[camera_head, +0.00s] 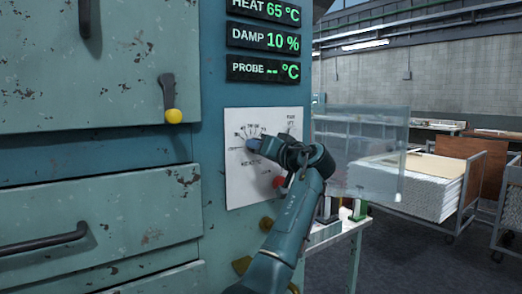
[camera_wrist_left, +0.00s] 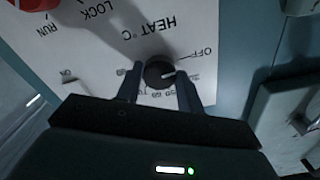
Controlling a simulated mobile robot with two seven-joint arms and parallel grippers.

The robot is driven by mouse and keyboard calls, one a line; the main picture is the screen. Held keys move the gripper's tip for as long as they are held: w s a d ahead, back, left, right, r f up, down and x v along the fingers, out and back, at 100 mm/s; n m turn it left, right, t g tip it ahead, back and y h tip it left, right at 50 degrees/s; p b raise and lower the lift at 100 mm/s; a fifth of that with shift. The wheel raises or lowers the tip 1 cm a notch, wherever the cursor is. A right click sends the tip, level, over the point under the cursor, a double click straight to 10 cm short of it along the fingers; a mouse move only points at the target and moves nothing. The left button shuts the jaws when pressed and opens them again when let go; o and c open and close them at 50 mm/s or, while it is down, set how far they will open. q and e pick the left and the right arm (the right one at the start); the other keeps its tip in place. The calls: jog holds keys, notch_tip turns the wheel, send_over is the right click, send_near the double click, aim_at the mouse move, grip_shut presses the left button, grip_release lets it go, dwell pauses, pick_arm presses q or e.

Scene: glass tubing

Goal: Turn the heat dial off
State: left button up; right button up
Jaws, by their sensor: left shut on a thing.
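The heat dial (camera_wrist_left: 155,73) is a round dark knob with a white pointer mark, on a white panel (camera_wrist_left: 110,35) printed with HEAT °C, a number scale and OFF. In the left wrist view, the pointer mark points right, close to the OFF line but apparently not lined up with it. My left gripper (camera_wrist_left: 158,88) has one finger on each side of the dial and is shut on it. In the head view my left gripper (camera_head: 257,146) is at the panel (camera_head: 240,185) and hides the dial. My right gripper is not in view.
Displays above the panel read HEAT 65 °C (camera_head: 264,11), DAMP 10 % (camera_head: 264,40) and PROBE -- °C (camera_head: 264,69). A red knob (camera_head: 278,181) sits just below my gripper. A see-through sheet (camera_head: 375,155) stands to the right.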

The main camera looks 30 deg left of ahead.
pick_arm(q)
jog(key=shift+f, duration=0.1)
jog(key=o, duration=1)
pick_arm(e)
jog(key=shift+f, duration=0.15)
pick_arm(q)
jog(key=shift+d, duration=0.1)
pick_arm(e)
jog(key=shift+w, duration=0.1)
pick_arm(q)
jog(key=b+v, duration=0.1)
jog(key=v, duration=1.2)
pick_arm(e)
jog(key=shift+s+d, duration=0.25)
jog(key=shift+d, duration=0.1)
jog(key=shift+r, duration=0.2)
